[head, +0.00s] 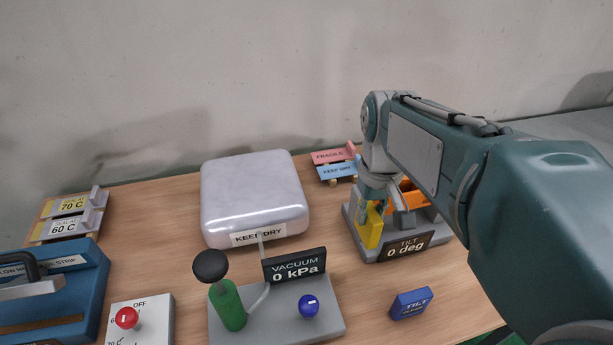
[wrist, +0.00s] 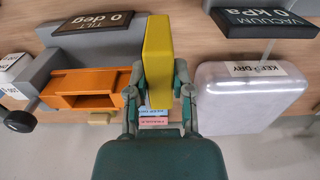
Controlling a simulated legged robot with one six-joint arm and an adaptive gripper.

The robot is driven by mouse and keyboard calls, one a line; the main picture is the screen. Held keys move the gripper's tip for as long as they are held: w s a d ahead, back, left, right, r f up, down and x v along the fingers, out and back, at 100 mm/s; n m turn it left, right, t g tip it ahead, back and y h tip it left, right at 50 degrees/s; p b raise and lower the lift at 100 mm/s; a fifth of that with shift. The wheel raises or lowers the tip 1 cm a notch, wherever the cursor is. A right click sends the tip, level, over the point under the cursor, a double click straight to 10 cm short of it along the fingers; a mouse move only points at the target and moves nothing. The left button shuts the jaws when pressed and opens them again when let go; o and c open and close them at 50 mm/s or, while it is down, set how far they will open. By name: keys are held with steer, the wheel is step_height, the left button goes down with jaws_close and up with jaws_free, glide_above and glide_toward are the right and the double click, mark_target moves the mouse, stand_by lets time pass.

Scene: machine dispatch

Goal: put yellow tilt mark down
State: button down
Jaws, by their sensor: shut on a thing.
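My gripper (head: 384,210) is shut on a yellow block (head: 370,231), which I take to be the yellow tilt mark. In the wrist view the block (wrist: 158,52) stands out lengthwise from between the fingers (wrist: 160,82). In the head view it hangs at the left part of the grey tilt stand (head: 440,234), whose display (head: 403,246) reads 0 deg. I cannot tell whether the block touches the stand. An orange open-fronted holder (wrist: 92,91) sits on the stand beside the block; the arm partly hides it in the head view.
A silvery pillow-like pack (head: 253,190) labelled KEEP DRY lies left of the stand. A vacuum unit (head: 335,322) reading 0 kPa is in front. A blue tilt tag (head: 411,303) lies near the front. FRAGILE and KEEP DRY cards (head: 335,165) stand behind. Bare wood (head: 340,262) shows between.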

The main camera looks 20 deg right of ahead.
steer(key=shift+w+a+f, duration=0.4)
steer(key=shift+w+f, duration=1.3)
steer(key=shift+f, duration=0.2)
steer(key=shift+w+a+f, duration=0.45)
steer(key=shift+w+f, duration=1.2)
steer(key=shift+f, duration=0.25)
steer(key=shift+w+a+f, duration=0.4)
steer(key=shift+w+f, duration=1.3)
steer(key=shift+f, duration=0.2)
steer(key=c, duration=0.5)
jaws_free()
steer(key=shift+f, duration=0.1)
